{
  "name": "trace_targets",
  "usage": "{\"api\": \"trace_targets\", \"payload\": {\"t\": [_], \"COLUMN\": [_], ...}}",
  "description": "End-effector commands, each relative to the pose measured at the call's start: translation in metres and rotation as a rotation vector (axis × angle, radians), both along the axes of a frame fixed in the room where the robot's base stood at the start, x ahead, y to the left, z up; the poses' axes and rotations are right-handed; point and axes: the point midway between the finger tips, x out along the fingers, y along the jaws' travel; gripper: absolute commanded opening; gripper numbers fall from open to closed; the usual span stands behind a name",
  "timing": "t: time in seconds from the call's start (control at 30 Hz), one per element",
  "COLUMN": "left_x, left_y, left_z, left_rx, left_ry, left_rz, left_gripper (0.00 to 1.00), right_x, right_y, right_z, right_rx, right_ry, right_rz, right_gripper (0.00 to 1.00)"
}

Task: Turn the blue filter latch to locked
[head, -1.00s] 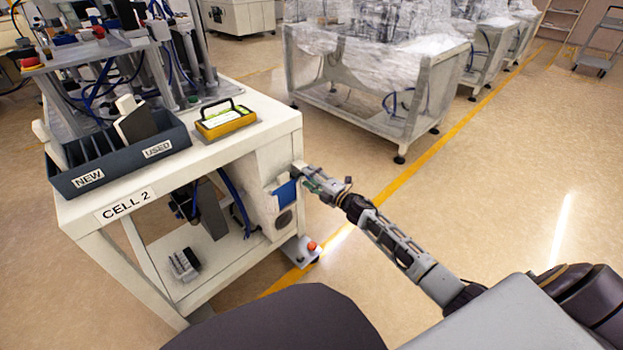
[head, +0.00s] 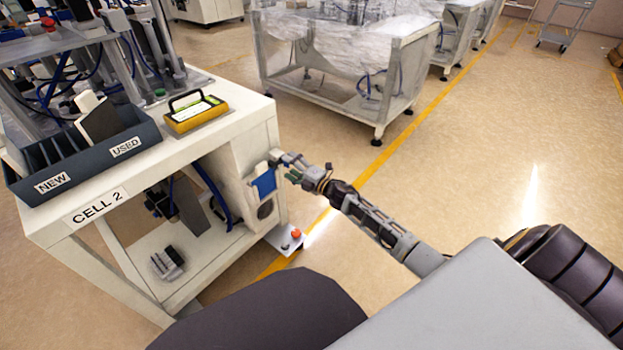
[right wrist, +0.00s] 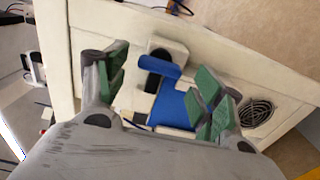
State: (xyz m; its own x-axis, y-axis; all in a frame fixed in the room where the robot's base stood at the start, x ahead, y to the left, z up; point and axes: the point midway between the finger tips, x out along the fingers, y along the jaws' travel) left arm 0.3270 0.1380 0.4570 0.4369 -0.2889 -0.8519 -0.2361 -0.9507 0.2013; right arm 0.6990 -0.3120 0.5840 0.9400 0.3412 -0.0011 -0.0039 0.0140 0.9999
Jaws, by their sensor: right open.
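On the side of the white cell cabinet, a blue panel (head: 264,184) shows in the head view. It also shows in the right wrist view as a blue block (right wrist: 173,106), with a short blue bar (right wrist: 163,65) above it, lying slightly tilted across a dark slot in a pale plate. I cannot tell for sure which blue part is the latch. My right gripper (head: 277,164) is close to the panel. In the right wrist view its green-padded fingers (right wrist: 160,88) are spread on either side of the blue parts, with nothing held. My left gripper is out of view.
The cabinet's top (head: 215,135) carries a dark bin (head: 85,165) marked NEW and USED and a yellow device (head: 195,112). A round vent (right wrist: 256,112) lies beside the blue block. A red button (head: 296,233) is low by the cabinet. Open floor lies to the right.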

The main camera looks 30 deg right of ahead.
Motion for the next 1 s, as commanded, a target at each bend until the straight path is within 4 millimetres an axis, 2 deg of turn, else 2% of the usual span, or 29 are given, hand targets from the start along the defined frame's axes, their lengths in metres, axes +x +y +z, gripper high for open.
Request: {"api": "trace_targets", "payload": {"t": [1.0], "left_x": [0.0], "left_y": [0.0], "left_z": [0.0], "left_rx": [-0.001], "left_ry": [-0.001], "left_rz": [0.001], "left_gripper": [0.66], "right_x": [-0.077], "right_y": [-0.028], "right_z": [-0.001], "right_rx": [-0.001], "right_ry": [0.001], "right_rz": [0.001], "right_gripper": [0.68]}}
